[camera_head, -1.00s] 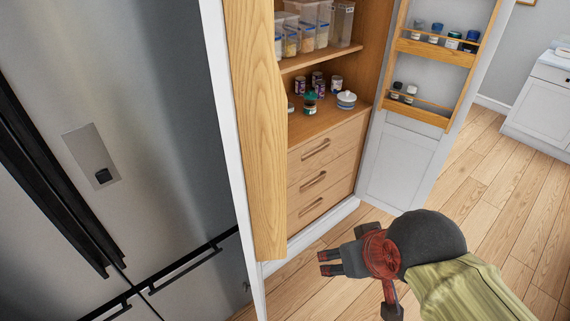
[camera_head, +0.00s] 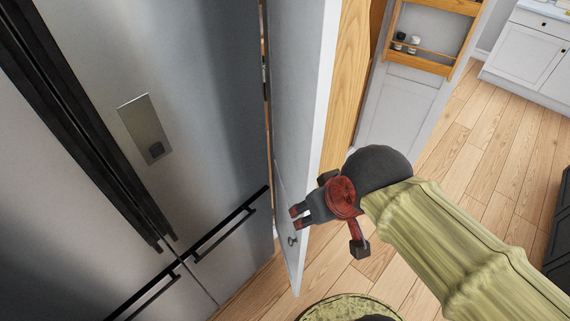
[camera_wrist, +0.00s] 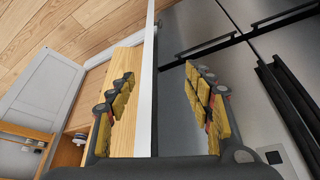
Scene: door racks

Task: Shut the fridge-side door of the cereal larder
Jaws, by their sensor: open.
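The fridge-side door (camera_head: 298,90) of the larder stands open beside the steel fridge. Its grey outer face and narrow white edge show in the head view, with a small dark handle (camera_head: 292,240) low down. A wooden rack panel (camera_head: 346,80) is on its inner side. My gripper (camera_head: 298,218) is beside the door's lower part. In the wrist view my open gripper (camera_wrist: 160,100) has its padded fingers on either side of the door's white edge (camera_wrist: 147,60), with the wooden panel on the left. I cannot tell whether a finger touches the door.
The fridge (camera_head: 190,80) with black bar handles fills the left, a narrow gap from the door. The larder's other door (camera_head: 400,110), with racks holding jars, stands open behind. Wooden floor (camera_head: 500,150) is clear to the right. A white cabinet (camera_head: 525,50) is at the far right.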

